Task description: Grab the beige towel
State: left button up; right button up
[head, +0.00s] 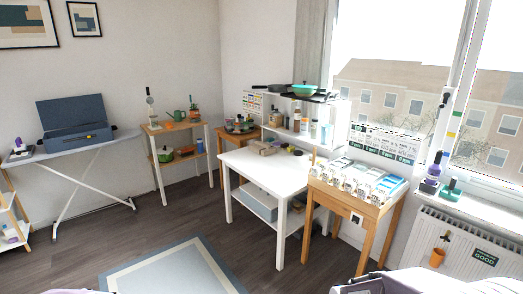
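I cannot make out a beige towel for certain. A small tan, flat-looking item (263,147) lies on the white table (238,159) in the middle of the head view; it is too small to tell whether it is folded cloth. Neither of my grippers can be made out in this view.
A wooden stand with packets (358,182) adjoins the white table on the right. An ironing board (104,141) with a blue case (76,121) stands at the left. A radiator (455,247) is under the window. The dark floor and rug (168,268) are clear.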

aim_at(262, 148)
jog(key=i+j+u, duration=0.1)
jog(key=u, duration=0.2)
jog(key=i+u, duration=0.3)
jog(key=i+j+u, duration=0.25)
jog(key=i, duration=1.4)
jog(key=i+l+u, duration=0.25)
jog(key=i, duration=1.35)
jog(key=i+l+z, duration=0.2)
jog(key=i+z, duration=0.15)
jog(key=i, duration=0.15)
jog(key=i+l+z, duration=0.1)
jog(key=i+z, duration=0.2)
jog(key=i, duration=0.2)
jog(key=i+z, duration=0.35)
jog(key=i, duration=0.15)
jog(key=i+j+z, duration=0.35)
jog(key=i, duration=0.15)
jog(key=i+j+z, duration=0.3)
jog(key=i, duration=0.15)
jog(key=i+l+z, duration=0.15)
jog(key=i+z, duration=0.75)
jog(key=i+j+z, duration=0.4)
jog(key=i, duration=0.2)
jog(key=l+z, duration=0.15)
